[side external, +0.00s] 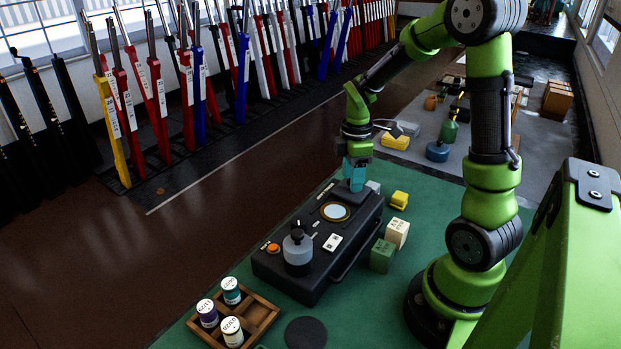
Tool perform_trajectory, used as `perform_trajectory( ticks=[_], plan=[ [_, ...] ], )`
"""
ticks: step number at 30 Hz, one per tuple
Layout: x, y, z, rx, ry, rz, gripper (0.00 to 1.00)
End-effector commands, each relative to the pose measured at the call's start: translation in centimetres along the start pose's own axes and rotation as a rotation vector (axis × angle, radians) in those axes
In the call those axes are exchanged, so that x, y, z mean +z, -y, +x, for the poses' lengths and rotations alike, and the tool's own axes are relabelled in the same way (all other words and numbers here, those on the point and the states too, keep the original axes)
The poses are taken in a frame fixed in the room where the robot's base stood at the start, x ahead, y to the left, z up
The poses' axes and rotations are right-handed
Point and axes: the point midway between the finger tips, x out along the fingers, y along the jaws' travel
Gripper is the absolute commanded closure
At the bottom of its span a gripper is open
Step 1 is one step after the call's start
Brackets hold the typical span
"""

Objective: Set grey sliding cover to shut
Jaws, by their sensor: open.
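A black control box (318,268) stands on the green mat. My gripper (355,186) points down at the far end of its top, its teal fingers low over the surface. The jaws are open, but the gap between them is hard to see from here. I cannot pick out the grey sliding cover clearly; the far end of the box top is partly hidden by my gripper, so its position cannot be told. I cannot tell whether the fingers touch anything.
The box top carries a round dial (335,211), a white switch plate (333,242), a grey knob (297,249) and an orange button (273,248). Green (382,255) and cream (397,232) blocks and a yellow piece (399,200) lie right. A wooden tray (262,318) holds spools in front.

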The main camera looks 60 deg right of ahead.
Motion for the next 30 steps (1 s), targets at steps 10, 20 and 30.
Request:
perform_trajectory(
  ticks=[10, 20, 30],
  plan=[
    [0.0, 0.0, 0.1, 0.0, 0.0, 0.0, 0.6],
    [0.0, 0.0, 0.1, 0.0, 0.0, 0.0, 1.0],
    [-1.8, 1.7, 0.0, 0.001, -0.001, -0.008, 1.0]
  ],
)
